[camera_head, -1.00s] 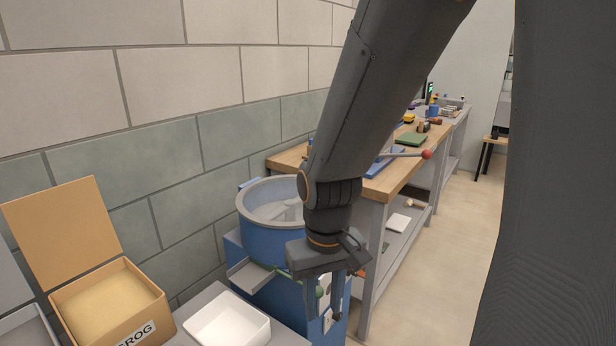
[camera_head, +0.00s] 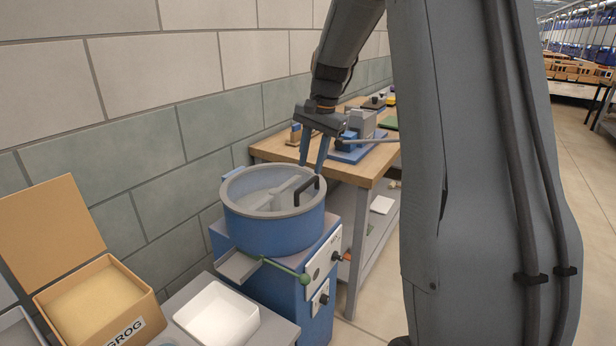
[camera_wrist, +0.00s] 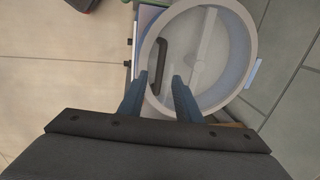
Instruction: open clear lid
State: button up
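The clear lid (camera_head: 262,190) lies flat and closed on the round blue mixer drum (camera_head: 270,232), inside its grey rim. A dark bar handle (camera_head: 306,190) stands on the lid near its right side. In the wrist view the lid (camera_wrist: 205,75) and the dark handle (camera_wrist: 161,64) show just beyond my fingertips. My gripper (camera_head: 312,176) points down at the drum's back right edge, near the handle. Whether a finger touches the handle I cannot tell.
A white tray (camera_head: 218,318) and an open box marked GROG (camera_head: 100,310) stand at the front left. A wooden workbench (camera_head: 270,149) with a blue-based device (camera_head: 360,146) is behind the drum. A block wall (camera_head: 120,130) runs along the left.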

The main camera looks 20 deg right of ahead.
aim_at(306, 184)
jog(key=f, duration=0.4)
jog(key=w+f, duration=0.1)
jog(key=shift+a+f+p, duration=0.4)
jog(key=shift+c, duration=0.3)
grip_shut()
